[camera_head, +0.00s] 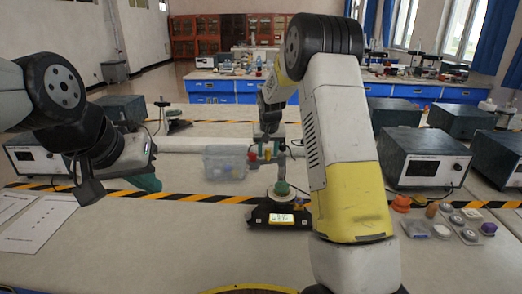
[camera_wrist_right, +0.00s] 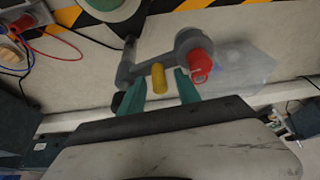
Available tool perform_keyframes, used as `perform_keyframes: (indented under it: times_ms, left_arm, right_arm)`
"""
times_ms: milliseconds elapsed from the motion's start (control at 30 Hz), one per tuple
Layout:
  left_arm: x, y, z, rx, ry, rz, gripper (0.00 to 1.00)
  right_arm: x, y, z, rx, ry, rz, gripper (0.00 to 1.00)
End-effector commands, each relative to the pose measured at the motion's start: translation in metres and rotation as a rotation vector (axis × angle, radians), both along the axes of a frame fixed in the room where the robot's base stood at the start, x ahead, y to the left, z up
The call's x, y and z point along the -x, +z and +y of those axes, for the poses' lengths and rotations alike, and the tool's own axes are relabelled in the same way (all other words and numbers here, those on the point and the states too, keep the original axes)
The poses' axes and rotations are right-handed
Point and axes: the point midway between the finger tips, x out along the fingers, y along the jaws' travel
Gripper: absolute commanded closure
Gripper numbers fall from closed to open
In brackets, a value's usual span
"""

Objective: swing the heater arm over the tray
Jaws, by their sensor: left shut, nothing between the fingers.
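The grey heater arm (camera_wrist_right: 150,62) runs across the right wrist view, with a yellow peg (camera_wrist_right: 158,78) and a red knob (camera_wrist_right: 200,66) on it. In the head view its red and yellow parts (camera_head: 253,157) show behind the black device (camera_head: 260,216) with a lit display. A round grey piece with a green top (camera_head: 281,189) stands on that device; I cannot tell whether it is the tray. My right gripper (camera_wrist_right: 161,86) has its teal fingers apart on either side of the yellow peg, with gaps showing. My left gripper (camera_head: 147,183) is shut and empty, above the bench at left.
A clear plastic bin (camera_head: 225,163) stands just left of the heater arm. Grey instrument boxes (camera_head: 424,160) stand at right, near small pucks and jars (camera_head: 440,230). Papers (camera_head: 38,222) lie at left. The front middle of the bench is clear.

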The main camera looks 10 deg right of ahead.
Motion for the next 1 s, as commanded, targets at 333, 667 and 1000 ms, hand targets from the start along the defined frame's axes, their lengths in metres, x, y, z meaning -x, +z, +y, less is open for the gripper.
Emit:
perform_keyframes:
  times_ms: [333, 667, 1000]
  left_arm:
    - [0.0000, 0.0000, 0.0000, 0.000, 0.000, 0.000, 1.00]
    - [0.0000, 0.0000, 0.0000, 0.000, 0.000, 0.000, 1.00]
    - [0.0000, 0.0000, 0.0000, 0.000, 0.000, 0.000, 1.00]
  right_arm:
    - [0.0001, 0.0003, 0.0001, 0.000, 0.000, 0.000, 1.00]
    - [0.0002, 0.0003, 0.0000, 0.000, 0.000, 0.000, 1.00]
    - [0.0003, 0.0004, 0.0001, 0.000, -0.001, 0.000, 1.00]
